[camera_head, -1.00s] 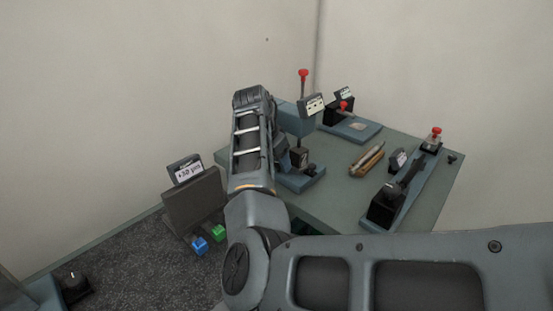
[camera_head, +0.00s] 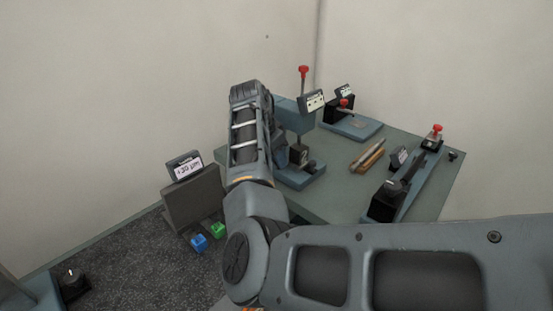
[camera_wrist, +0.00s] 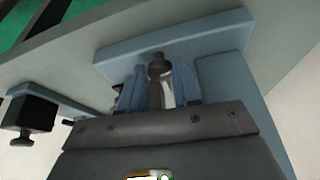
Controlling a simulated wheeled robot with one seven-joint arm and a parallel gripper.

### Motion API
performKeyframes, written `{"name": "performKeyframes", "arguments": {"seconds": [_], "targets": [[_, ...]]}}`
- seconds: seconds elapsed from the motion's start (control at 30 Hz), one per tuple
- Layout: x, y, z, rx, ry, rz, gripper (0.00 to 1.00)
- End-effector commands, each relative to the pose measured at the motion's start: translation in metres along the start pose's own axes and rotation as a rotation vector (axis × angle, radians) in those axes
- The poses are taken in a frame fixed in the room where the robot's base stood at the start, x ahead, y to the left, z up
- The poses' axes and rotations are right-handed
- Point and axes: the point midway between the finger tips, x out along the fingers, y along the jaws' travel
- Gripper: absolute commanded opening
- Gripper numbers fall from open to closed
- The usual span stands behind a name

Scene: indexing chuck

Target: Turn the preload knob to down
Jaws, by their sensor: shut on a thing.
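My gripper (camera_wrist: 158,85) points at a blue-grey fixture in the wrist view, with its two blue fingers on either side of a dark round-headed knob (camera_wrist: 159,64). It is shut on this knob. No label shows there, so I cannot tell its set position. In the head view, my arm hides the gripper and the held knob. The gripper end is beside the blue-grey stand (camera_head: 296,116) with a red-topped lever (camera_head: 303,70) and a white label. A small readout (camera_head: 188,168) at the left shows a value in µm, too small to read surely.
The green-grey table (camera_head: 345,200) also bears a fixture with a red knob (camera_head: 344,103) at the back, a wooden holder with rods (camera_head: 369,156), and a long slide fixture (camera_head: 408,182) at the right. Blue (camera_head: 198,242) and green (camera_head: 218,230) buttons are below the readout.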

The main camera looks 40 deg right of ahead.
Motion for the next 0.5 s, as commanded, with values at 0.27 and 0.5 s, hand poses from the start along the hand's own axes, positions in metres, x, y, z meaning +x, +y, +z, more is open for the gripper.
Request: {"name": "performKeyframes", "arguments": {"seconds": [0.27, 0.5], "targets": [[0.0025, -0.003, 0.0002, 0.224, 0.0, 0.092, 0.01], [0.0, -0.0026, -0.0006, 0.27, 0.002, 0.112, 0.01]]}}
